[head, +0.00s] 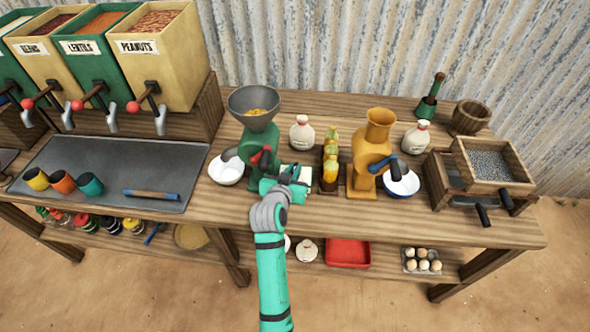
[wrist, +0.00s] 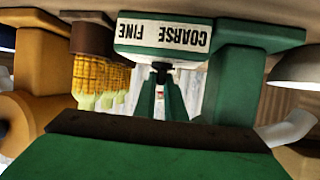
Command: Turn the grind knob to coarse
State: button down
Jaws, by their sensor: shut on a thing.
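The green grinder (head: 261,138) stands on the table with a grey hopper (head: 254,101) of yellow kernels on top. In the wrist view its label (wrist: 163,36) appears upside down, with FINE at the left and COARSE at the right. A small dark grind knob (wrist: 160,73) sits just below the label in that view. My gripper (wrist: 160,84) is shut on the knob, its fingertips meeting around it. In the head view my gripper (head: 290,177) is at the grinder's front right, and the knob is hidden. I cannot tell the knob's exact setting.
A white bowl (head: 226,170) stands left of the grinder. Corn cobs (head: 331,147) and a yellow grinder (head: 377,145) with a blue-rimmed bowl (head: 401,184) stand to the right. A white jug (head: 302,134) stands behind. A metal tray (head: 110,165) with cups lies at the left.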

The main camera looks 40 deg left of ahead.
jog(key=shift+s+a+f+m+t+h, duration=0.1)
jog(key=shift+m+t+h, duration=0.05)
jog(key=shift+m+h, duration=0.45)
jog(key=shift+a+m+t+h, duration=0.1)
jog(key=shift+m+t+h, duration=0.05)
jog(key=shift+m+h, duration=0.65)
jog(key=shift+h, duration=0.2)
jog(key=c, duration=1.8)
grip_release()
jog(key=v, duration=1)
jog(key=shift+s+d, duration=0.1)
jog(key=shift+s, duration=0.3)
